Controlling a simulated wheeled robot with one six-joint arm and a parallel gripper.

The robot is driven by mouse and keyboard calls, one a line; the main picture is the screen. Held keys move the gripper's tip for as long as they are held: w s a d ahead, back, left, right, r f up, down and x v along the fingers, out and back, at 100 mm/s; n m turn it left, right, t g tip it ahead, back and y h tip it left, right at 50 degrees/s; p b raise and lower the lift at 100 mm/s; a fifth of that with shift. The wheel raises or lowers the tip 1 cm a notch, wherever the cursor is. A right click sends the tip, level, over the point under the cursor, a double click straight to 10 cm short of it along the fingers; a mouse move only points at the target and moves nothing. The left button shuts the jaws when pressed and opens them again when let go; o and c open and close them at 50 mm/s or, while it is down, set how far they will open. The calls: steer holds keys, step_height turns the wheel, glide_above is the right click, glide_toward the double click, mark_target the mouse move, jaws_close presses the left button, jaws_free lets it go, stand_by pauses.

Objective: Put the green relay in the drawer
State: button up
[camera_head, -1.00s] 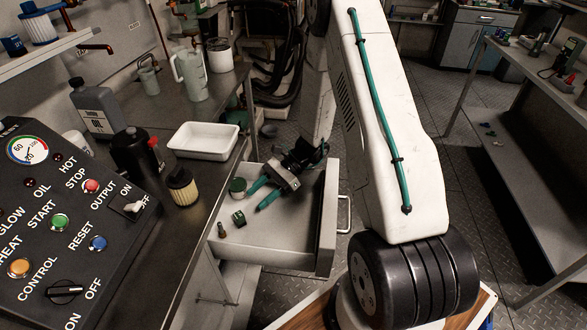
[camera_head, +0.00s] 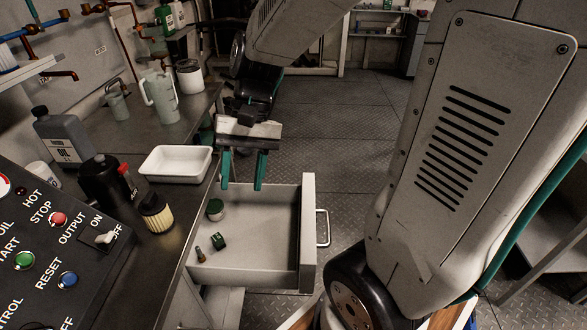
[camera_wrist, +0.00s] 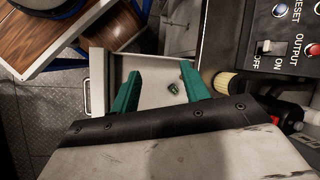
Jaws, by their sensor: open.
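The green relay (camera_head: 219,242) is a small dark green block lying on the floor of the open drawer (camera_head: 308,230). It also shows as a small green piece in the wrist view (camera_wrist: 173,88), inside the drawer (camera_wrist: 97,75). My gripper (camera_head: 241,187) has green fingers pointing down, spread apart with nothing between them. It hangs above the far end of the drawer, clear of the relay. In the wrist view the open fingers (camera_wrist: 158,80) frame part of the drawer interior.
A white tray (camera_head: 176,164), a yellowish filter (camera_head: 156,212) and bottles stand on the bench at left. The drawer handle (camera_head: 323,228) sticks out to the right.

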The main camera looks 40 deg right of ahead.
steer(key=s+d+r+n+t+h, duration=0.2)
steer(key=s+r+n+t+h, duration=0.2)
steer(key=s, duration=0.7)
steer(key=shift+d+r+n+h, duration=0.35)
steer(key=shift+r+n+h, duration=0.05)
steer(key=shift+r, duration=0.65)
steer(key=shift+c, duration=0.4)
